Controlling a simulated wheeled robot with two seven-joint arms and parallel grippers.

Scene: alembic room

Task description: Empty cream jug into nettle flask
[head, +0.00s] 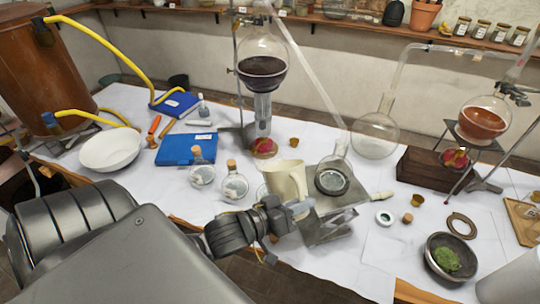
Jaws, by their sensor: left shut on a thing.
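The cream jug (284,177) is near the middle of the head view, above the front part of the table. My left gripper (297,207) is shut on the jug at its lower right side. The jug looks close to upright, and its contents cannot be seen. Just right of it, a round clear flask (334,168) with a narrow neck stands on a grey metal stand (325,231); something dark shows in its lower part. No label is readable, so I cannot tell whether this is the nettle flask. My right gripper is not in view.
Two small corked flasks (234,185) stand left of the jug. A clamped flask of dark liquid (262,67) hangs behind. A large clear flask (375,135), a wooden block (431,172) and a bowl of green matter (450,259) are to the right. A white bowl (111,151) is at left.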

